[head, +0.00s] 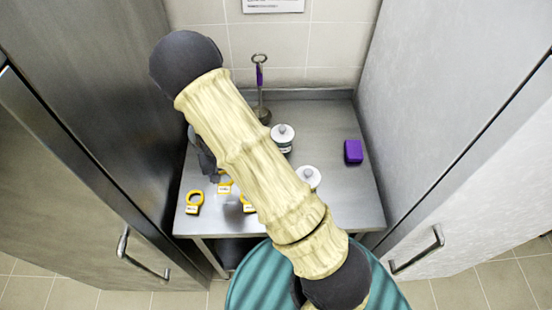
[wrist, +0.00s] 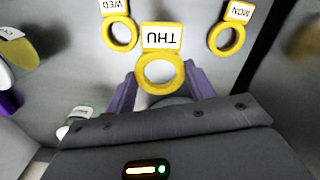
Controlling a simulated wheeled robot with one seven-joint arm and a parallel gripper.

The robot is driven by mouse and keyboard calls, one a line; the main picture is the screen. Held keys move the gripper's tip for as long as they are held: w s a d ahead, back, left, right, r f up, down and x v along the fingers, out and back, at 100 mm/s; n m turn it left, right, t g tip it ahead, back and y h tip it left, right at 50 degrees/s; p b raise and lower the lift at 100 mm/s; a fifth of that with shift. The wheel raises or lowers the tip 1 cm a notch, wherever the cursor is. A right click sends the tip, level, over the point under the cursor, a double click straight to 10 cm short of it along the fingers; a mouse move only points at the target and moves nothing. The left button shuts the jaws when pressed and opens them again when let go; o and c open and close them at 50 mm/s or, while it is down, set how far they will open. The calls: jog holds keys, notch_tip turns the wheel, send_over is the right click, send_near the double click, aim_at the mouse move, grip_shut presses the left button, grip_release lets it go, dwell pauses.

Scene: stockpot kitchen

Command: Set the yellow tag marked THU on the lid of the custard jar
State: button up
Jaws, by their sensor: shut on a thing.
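The yellow THU tag (wrist: 160,72), a ring with a white label plate, sits between the purple fingers of my gripper (wrist: 160,90), which is shut on it. In the head view my arm hides most of the gripper. Two white-lidded jars stand on the steel table, one further back (head: 283,138) and one nearer (head: 308,177), partly behind my arm. Their labels are too small to read there, so I cannot tell which is custard. The wrist view shows a partly cut-off jar label (wrist: 14,42) at the left edge and another labelled jar (wrist: 78,115) lower left.
The WED tag (wrist: 121,33) and MON tag (wrist: 228,38) lie on either side of the THU tag. A purple block (head: 353,151) lies on the table's right side. A metal stand with a purple part (head: 261,92) is at the back. Tall cabinets flank the steel table (head: 340,205).

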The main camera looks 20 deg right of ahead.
jog(key=shift+n, duration=0.5)
jog(key=d+f, duration=0.2)
jog(key=d, duration=0.1)
jog(key=d+f, duration=0.2)
jog(key=d, duration=0.2)
jog(key=w+d+f, duration=0.1)
jog(key=d+f, duration=0.1)
jog(key=d, duration=0.2)
jog(key=shift+a, duration=0.1)
jog(key=shift+w, duration=0.1)
